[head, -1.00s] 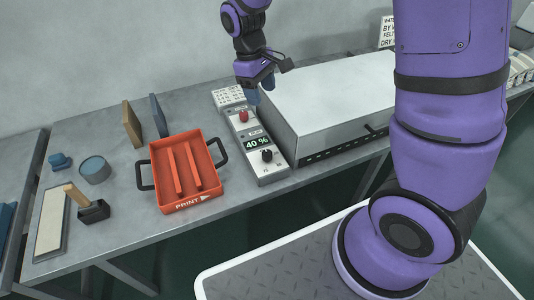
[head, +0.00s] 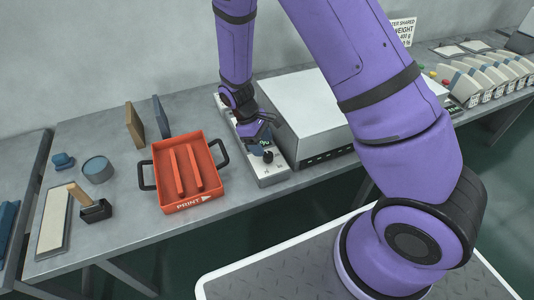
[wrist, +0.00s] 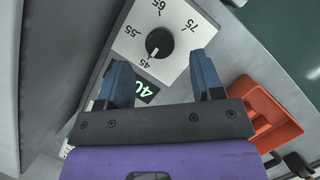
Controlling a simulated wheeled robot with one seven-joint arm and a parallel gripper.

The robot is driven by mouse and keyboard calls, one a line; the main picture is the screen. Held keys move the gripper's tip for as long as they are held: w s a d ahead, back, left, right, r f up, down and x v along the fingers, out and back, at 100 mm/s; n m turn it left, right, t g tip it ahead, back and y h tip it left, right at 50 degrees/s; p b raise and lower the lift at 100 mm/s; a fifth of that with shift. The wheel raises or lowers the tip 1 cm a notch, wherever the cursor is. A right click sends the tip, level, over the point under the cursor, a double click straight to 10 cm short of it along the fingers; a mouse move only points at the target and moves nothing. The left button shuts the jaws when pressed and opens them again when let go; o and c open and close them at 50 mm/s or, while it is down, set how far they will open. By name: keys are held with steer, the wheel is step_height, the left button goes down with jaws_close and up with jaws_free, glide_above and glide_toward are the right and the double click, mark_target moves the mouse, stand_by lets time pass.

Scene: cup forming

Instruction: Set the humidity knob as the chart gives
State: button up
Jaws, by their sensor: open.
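The black humidity knob (wrist: 159,43) sits on a white dial plate (wrist: 130,45) marked 45, 55, 65 and 75; its red pointer mark is by 45. My gripper (wrist: 160,62) is open, with its blue fingers on either side of the knob's lower part in the wrist view, apart from it. In the head view the knob (head: 268,157) shows just below my gripper (head: 258,148). The green display (wrist: 146,91) is partly covered by a finger; "40" is partly readable. A white sign (head: 403,30) at the back is partly hidden by my arm.
An orange tray (head: 205,196) marked PRINT stands left of the control box (head: 271,178). A grey metal box (head: 300,105) stands close on its right. A cup-like tin (head: 98,169), a brush-like tool (head: 95,210) and upright boards (head: 135,127) are further left.

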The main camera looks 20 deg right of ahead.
mark_target(267, 154)
steer(key=shift+x, duration=2.4)
steer(key=c, duration=0.9)
